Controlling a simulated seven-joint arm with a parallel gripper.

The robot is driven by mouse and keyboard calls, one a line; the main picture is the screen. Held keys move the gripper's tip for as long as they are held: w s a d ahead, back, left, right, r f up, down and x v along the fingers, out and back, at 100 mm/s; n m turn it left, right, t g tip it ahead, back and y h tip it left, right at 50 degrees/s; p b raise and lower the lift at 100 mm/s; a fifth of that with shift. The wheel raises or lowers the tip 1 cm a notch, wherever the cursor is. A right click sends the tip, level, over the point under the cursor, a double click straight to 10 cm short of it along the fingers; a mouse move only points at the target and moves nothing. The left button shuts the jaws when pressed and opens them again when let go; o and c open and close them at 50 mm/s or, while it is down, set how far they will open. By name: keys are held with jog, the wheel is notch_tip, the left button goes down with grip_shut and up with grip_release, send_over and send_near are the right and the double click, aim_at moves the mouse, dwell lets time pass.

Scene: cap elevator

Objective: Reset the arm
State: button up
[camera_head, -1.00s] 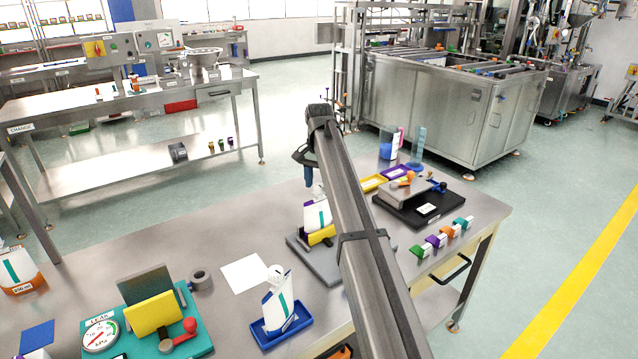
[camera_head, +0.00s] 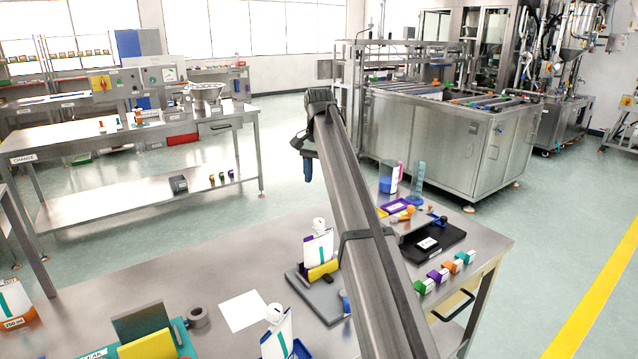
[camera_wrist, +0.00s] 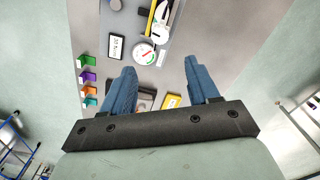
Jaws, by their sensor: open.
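My gripper (camera_wrist: 157,82) is open and empty; its two blue fingers are apart in the wrist view. In the head view my gripper (camera_head: 308,170) hangs above the bench, clear of everything. Below it, a white spouted pouch (camera_head: 318,248) with a teal stripe stands upright against a yellow block on a grey plate (camera_head: 322,297). The pouch (camera_wrist: 162,14) and a round dial (camera_wrist: 143,52) also show in the wrist view. My arm hides part of the grey plate.
Another pouch (camera_head: 277,335) stands in a blue tray at the front. A white sheet (camera_head: 243,311) and a grey ring (camera_head: 198,317) lie nearby. Several coloured clips (camera_head: 441,274) line the right edge, near a black scale (camera_head: 438,244). The air around my gripper is free.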

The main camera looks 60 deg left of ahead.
dwell(0.6)
